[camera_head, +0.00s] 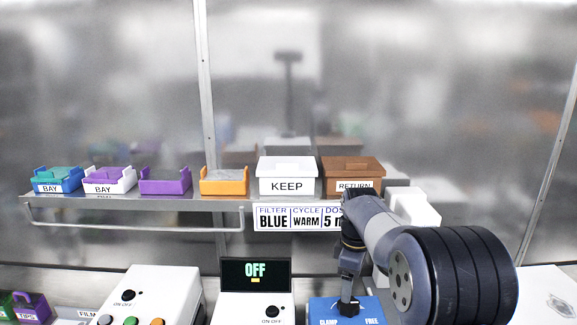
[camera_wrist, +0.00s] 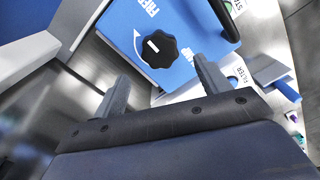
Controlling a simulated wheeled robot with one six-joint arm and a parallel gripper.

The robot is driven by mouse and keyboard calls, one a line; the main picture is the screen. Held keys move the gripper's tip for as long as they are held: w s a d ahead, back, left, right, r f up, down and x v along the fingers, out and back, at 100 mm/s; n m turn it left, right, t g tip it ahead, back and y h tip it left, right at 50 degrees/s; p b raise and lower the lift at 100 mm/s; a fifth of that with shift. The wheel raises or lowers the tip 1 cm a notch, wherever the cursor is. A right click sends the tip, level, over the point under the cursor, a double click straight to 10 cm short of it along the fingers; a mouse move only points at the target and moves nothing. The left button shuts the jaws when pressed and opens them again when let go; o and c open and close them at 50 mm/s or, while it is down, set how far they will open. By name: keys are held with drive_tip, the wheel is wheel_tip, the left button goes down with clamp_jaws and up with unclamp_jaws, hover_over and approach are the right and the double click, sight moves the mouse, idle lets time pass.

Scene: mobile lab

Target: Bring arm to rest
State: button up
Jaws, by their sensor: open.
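My arm reaches down at the right in the head view. My gripper (camera_wrist: 163,82) shows in the wrist view with its two fingers apart and nothing between them. Just beyond the fingertips is a black lobed knob (camera_wrist: 157,48) with a white mark, on a blue panel (camera_wrist: 185,20). I cannot tell whether the fingers touch the knob. In the head view my arm's end is over the blue panel (camera_head: 372,309), labelled CLAMP and FREE, and the fingers are hard to make out there.
A shelf (camera_head: 215,200) holds several coloured trays, a white KEEP box (camera_head: 287,177) and a brown RETURN box (camera_head: 352,174). A sign (camera_head: 297,217) hangs below.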

wheel_tip(320, 180, down, 7)
drive_tip(key=shift+s+p, duration=0.1)
drive_tip(key=shift+p, duration=0.35)
drive_tip(key=m, duration=1.2)
drive_tip(key=shift+d, duration=0.1)
drive_tip(key=m, duration=1.1)
drive_tip(key=shift+m, duration=0.4)
